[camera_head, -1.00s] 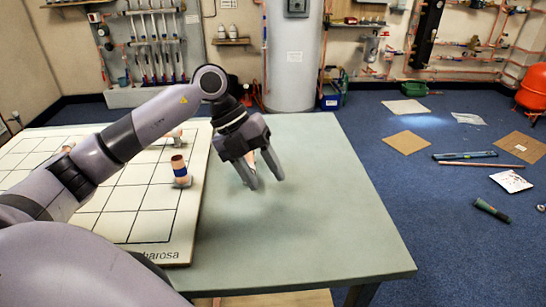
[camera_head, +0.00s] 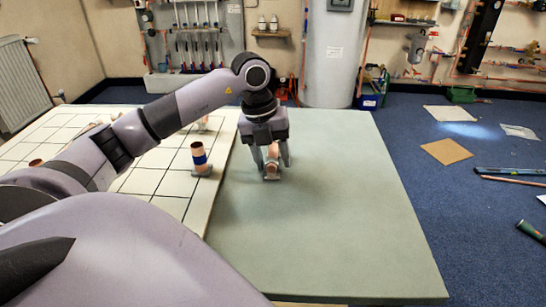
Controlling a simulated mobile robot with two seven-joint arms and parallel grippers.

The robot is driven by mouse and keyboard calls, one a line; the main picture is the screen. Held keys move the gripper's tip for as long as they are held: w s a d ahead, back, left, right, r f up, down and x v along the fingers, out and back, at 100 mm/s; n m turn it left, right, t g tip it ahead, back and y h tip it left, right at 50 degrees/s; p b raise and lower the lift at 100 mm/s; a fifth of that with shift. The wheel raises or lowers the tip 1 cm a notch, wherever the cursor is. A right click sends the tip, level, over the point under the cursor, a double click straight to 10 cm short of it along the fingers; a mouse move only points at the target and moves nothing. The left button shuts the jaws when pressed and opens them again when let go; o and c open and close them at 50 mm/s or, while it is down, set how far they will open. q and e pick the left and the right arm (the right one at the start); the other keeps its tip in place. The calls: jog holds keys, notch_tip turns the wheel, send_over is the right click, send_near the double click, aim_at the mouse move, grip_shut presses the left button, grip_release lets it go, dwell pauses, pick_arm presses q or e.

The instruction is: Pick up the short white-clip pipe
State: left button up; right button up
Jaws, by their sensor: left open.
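My left gripper (camera_head: 273,163) points down over the green tabletop, just right of the tiled board. Its fingers are open, one on each side of a short copper pipe (camera_head: 272,153) that stands upright in a pale clip (camera_head: 271,176). The gripper hides part of this pipe, and I cannot tell whether the fingers touch it. Another copper pipe with a blue band (camera_head: 199,158) stands in a grey clip on the tiled board, left of the gripper. My right gripper is not in view.
The tiled board (camera_head: 172,186) covers the table's left side, with more copper pieces (camera_head: 203,122) (camera_head: 36,162) partly hidden by my arm. The green tabletop (camera_head: 335,220) is clear to the right and front. A grey cylinder tank (camera_head: 333,60) stands beyond the table.

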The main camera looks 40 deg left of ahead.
pick_arm(q)
grip_shut()
